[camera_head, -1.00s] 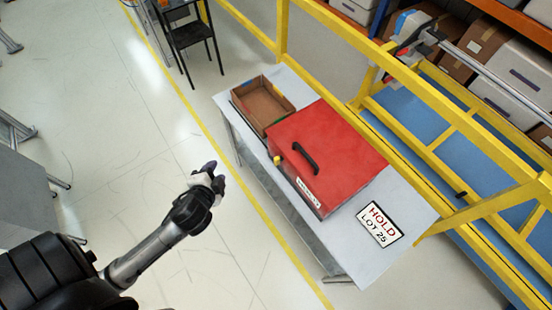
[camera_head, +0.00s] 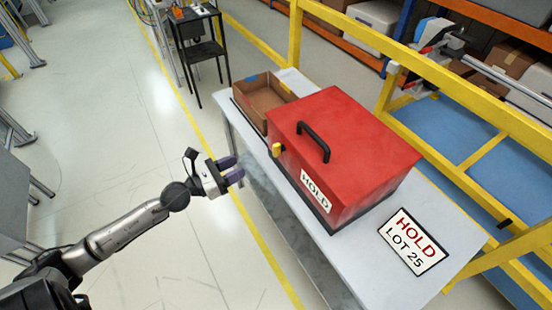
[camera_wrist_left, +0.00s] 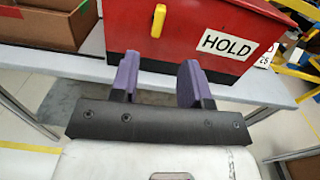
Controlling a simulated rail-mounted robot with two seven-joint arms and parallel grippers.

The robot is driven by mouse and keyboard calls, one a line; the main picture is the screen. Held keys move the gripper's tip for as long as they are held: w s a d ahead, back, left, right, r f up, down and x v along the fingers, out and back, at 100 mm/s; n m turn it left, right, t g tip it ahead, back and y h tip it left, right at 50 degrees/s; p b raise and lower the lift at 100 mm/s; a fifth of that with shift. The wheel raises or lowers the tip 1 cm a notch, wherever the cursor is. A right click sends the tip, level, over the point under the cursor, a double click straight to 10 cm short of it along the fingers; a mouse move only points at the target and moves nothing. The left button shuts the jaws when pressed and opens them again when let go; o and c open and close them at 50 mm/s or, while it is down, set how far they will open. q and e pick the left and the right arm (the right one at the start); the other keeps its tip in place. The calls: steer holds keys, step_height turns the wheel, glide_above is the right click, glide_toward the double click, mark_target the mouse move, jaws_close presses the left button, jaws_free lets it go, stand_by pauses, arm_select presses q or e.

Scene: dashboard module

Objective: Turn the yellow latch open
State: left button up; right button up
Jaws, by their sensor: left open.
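The yellow latch (camera_head: 277,149) sits on the front face of the red box (camera_head: 345,140), near its left end. In the left wrist view the latch (camera_wrist_left: 158,20) stands roughly upright on the box front (camera_wrist_left: 215,30). My left gripper (camera_head: 232,171) is open and empty, in front of the box and left of the latch in the head view. In the left wrist view its two purple fingers (camera_wrist_left: 158,80) point toward the box, with the latch beyond the gap between them. The fingers appear apart from the latch. My right gripper is not in view.
The box has a black handle (camera_head: 314,141) on its lid and a HOLD label on its front. It stands on a grey table (camera_head: 375,265) beside an open cardboard tray (camera_head: 283,90). A HOLD LOT 25 sign (camera_head: 413,242) lies at right. Yellow railing (camera_head: 452,100) runs behind.

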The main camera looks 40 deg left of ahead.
arm_select(q)
steer(key=p, duration=0.2)
glide_toward(273, 151)
steer(key=w, duration=0.3)
steer(key=shift+m, duration=0.4)
steer(key=x, duration=0.3)
steer(key=d+x, duration=0.1)
steer(key=x, duration=0.3)
steer(key=shift+s+r, duration=0.1)
steer(key=shift+s, duration=0.05)
steer(key=shift+w+d, duration=0.15)
steer(key=shift+w, duration=0.4)
